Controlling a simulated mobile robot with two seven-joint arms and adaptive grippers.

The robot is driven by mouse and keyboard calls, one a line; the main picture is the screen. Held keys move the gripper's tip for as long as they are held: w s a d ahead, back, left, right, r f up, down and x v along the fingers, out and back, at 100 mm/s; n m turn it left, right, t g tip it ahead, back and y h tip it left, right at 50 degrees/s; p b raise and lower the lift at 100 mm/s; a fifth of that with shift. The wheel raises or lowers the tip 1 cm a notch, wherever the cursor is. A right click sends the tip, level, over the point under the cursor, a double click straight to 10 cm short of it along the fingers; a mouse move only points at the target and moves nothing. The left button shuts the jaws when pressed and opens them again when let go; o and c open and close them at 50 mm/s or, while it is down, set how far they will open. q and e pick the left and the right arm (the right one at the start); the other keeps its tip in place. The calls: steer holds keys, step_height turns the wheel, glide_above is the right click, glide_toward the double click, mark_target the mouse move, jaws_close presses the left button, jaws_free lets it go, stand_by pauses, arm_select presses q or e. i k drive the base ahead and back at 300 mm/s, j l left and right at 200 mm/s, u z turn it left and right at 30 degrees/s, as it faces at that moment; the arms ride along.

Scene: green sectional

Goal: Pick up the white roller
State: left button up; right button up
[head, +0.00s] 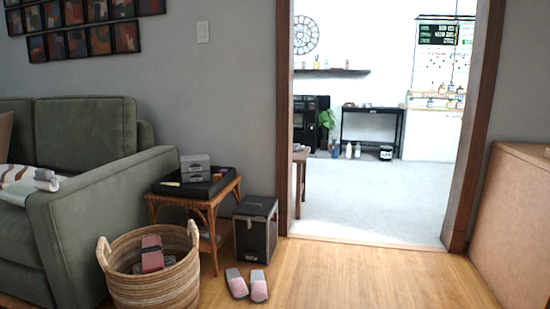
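No thing in the head view shows clearly as a white roller. A small pale grey-white object (46,180) lies by the inner edge of the near arm of the green sofa (100,195). It looks rounded, but it is too small to tell what it is. Neither of my grippers is in view.
A woven basket (155,285) holding reddish items stands before the sofa. Right of it are a wicker side table (183,205) with a black tray, a black box (256,229) and pink slippers (247,284). Wood floor (350,270) is clear towards the open doorway; a tan cabinet (515,225) stands right.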

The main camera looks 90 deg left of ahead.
mark_target(44, 180)
steer(key=u, duration=4)
